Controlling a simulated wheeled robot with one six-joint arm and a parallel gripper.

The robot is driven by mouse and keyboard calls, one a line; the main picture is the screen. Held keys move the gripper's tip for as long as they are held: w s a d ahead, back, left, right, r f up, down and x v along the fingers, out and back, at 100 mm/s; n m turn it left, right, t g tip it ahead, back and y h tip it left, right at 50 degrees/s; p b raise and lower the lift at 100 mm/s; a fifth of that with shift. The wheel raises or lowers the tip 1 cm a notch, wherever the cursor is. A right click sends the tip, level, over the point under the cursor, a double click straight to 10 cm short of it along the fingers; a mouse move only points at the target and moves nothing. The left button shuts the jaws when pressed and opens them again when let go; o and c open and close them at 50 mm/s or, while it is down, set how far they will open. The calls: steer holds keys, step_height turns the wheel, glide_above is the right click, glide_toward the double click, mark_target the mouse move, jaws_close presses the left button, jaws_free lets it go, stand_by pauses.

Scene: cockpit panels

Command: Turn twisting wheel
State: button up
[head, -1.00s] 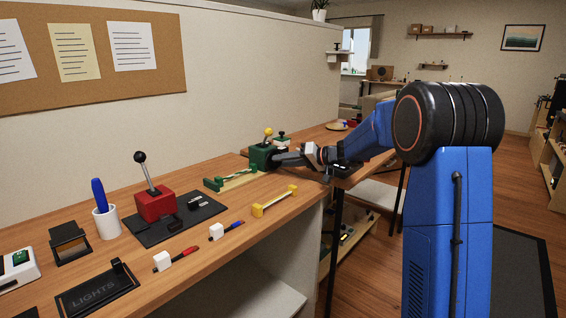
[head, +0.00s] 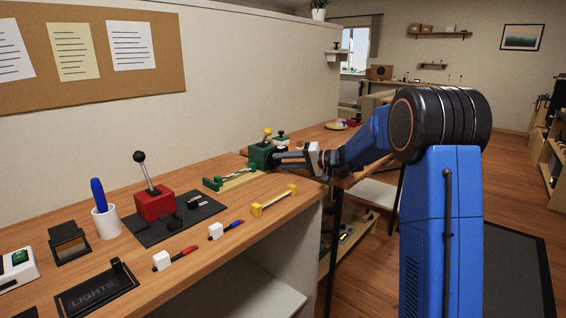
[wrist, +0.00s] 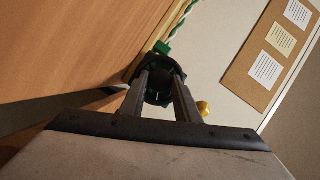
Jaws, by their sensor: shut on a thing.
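The twisting wheel (wrist: 160,74) is a dark round part in the middle of the wrist view, on the near side of a green box (head: 260,152). My gripper (wrist: 160,82) has one finger on each side of the wheel and is shut on it. In the head view my gripper (head: 279,157) reaches the box from the right, and the wheel is too small and covered there to make out. The yellow knob (head: 268,131) on the box also shows in the wrist view (wrist: 204,108).
A green holder with a twisted rod (head: 230,179) lies left of the box. A yellow handle (head: 273,201) lies in front. A red lever box (head: 154,203) stands further left. The wall with a corkboard (head: 92,48) runs behind the bench.

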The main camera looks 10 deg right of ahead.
steer(key=o, duration=1)
steer(key=shift+d, duration=0.1)
steer(key=shift+o, duration=0.2)
steer(key=v, duration=1.7)
steer(key=shift+d, duration=0.25)
steer(key=shift+f, duration=0.1)
